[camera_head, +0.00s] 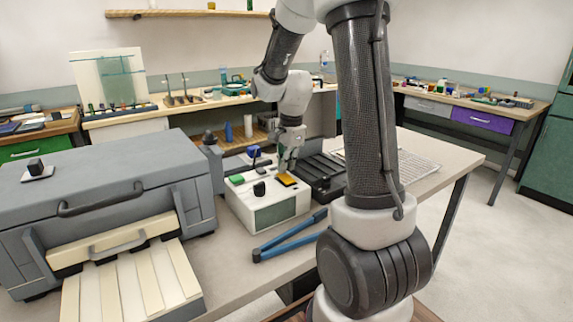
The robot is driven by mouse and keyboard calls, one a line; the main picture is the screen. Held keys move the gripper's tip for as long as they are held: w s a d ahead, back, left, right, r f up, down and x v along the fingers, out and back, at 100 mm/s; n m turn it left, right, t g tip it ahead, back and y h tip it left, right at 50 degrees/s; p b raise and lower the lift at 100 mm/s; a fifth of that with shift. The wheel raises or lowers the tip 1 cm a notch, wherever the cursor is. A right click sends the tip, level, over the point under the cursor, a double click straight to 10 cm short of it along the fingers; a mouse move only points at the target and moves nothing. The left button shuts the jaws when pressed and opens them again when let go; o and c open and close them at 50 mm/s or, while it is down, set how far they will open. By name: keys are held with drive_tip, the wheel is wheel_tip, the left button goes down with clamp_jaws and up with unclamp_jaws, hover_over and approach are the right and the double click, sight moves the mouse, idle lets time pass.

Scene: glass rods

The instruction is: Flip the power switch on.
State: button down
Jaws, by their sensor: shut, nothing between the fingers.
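Another black switch-like knob (35,168) sits on a pale plate on top of the large grey unit at the left. I cannot tell which of these is the power switch. My gripper (286,166) is shut and points down just above the yellow piece; whether it touches is too small to tell.
The large grey unit (110,175) with a handle and an open cream-slatted tray fills the left. Blue-handled pliers-like tool (289,238) lies in front of the device. A black tray (322,174) lies right of it. The table's right side (440,150) has free room.

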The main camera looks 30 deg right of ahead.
drive_tip(key=shift+w+f+g, duration=0.25)
drive_tip(key=shift+f+g, duration=0.25)
drive_tip(key=shift+g, duration=0.1)
drive_tip(key=shift+w+f+g, duration=0.15)
drive_tip(key=shift+f+g, duration=0.05)
drive_tip(key=shift+g, duration=0.4)
drive_tip(key=shift+f, duration=0.1)
drive_tip(key=shift+a+f, duration=0.1)
drive_tip(key=shift+s, duration=0.2)
drive_tip(key=shift+s+r, duration=0.3)
drive_tip(key=shift+s, duration=0.2)
drive_tip(key=w+r, duration=0.3)
drive_tip(key=r, duration=1.1)
